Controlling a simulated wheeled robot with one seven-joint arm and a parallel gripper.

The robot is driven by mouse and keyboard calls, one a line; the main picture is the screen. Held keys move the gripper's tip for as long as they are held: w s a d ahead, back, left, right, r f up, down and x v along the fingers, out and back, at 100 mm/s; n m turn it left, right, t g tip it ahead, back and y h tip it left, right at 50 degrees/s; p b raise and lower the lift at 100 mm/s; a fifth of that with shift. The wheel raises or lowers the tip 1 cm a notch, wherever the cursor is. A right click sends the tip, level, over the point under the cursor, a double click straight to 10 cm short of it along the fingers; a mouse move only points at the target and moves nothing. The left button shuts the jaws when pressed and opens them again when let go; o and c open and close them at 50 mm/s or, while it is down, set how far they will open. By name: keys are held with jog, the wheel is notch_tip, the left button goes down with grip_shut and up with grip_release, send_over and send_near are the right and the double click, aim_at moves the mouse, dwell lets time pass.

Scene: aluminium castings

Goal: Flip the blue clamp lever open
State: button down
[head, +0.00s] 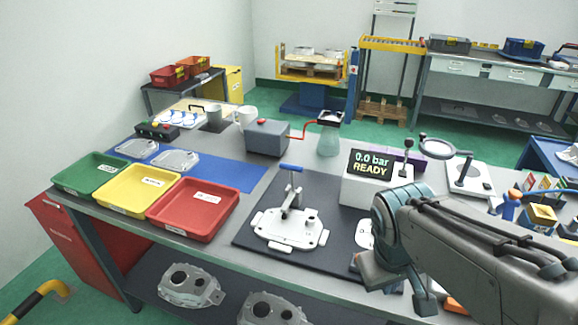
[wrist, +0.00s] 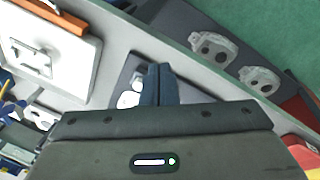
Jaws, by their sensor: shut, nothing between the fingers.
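The blue clamp lever (head: 291,168) is a blue crossbar grip on top of a grey metal arm that stands roughly upright. The clamp (head: 289,205) sits on a white flat casting (head: 290,232) on the dark mat. My gripper (head: 424,300) is to the right of the clamp, near the table's front edge and apart from the lever. In the wrist view its dark fingers (wrist: 158,72) are together with nothing between them. White parts beside the fingers lie on a dark mat there. I cannot make out the blue lever in the wrist view.
Green (head: 91,174), yellow (head: 136,190) and red (head: 194,209) trays stand left of the mat. A display box (head: 370,190) reading "0.0 bar READY" stands behind right of the clamp. Another white part (head: 364,234) is partly hidden by my arm. The mat left of the clamp is clear.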

aim_at(290, 169)
jog(key=w+f+n+t+h+b, duration=0.1)
jog(key=w+n+h+b, duration=0.1)
jog(key=n, duration=0.3)
jog(key=w+a+f+n+t+h+b, duration=0.1)
jog(key=w+f+n+t+h+b, duration=0.1)
jog(key=w+n+h+b, duration=0.1)
jog(key=w+a+f+n+t+h+b, duration=0.1)
jog(key=w+n+h+b, duration=0.1)
jog(key=w+n+h, duration=0.2)
jog(key=shift+w+f+n+t, duration=0.1)
jog(key=shift+w+n+t, duration=0.1)
jog(key=shift+w+n, duration=0.5)
jog(key=shift+w+f+n+t, duration=0.1)
jog(key=shift+w+n+t, duration=0.2)
jog(key=shift+n, duration=0.6)
jog(key=w+a+n+t+y+b, duration=0.2)
jog(key=a+n+t, duration=0.4)
jog(key=a, duration=0.5)
jog(key=w+a+r+n+t+y+b, duration=0.1)
jog(key=w+a+n+t+y+b, duration=0.1)
jog(key=a+n+t, duration=0.4)
jog(key=w+a+n+b, duration=0.1)
jog(key=w+a+n, duration=0.1)
jog(key=a, duration=0.2)
jog(key=shift+a+r+t+b, duration=0.2)
jog(key=shift+a+t+b, duration=0.1)
jog(key=shift+a+b, duration=0.1)
jog(key=x, duration=1.4)
jog(key=shift+a, duration=0.1)
jog(key=shift+a+r, duration=0.1)
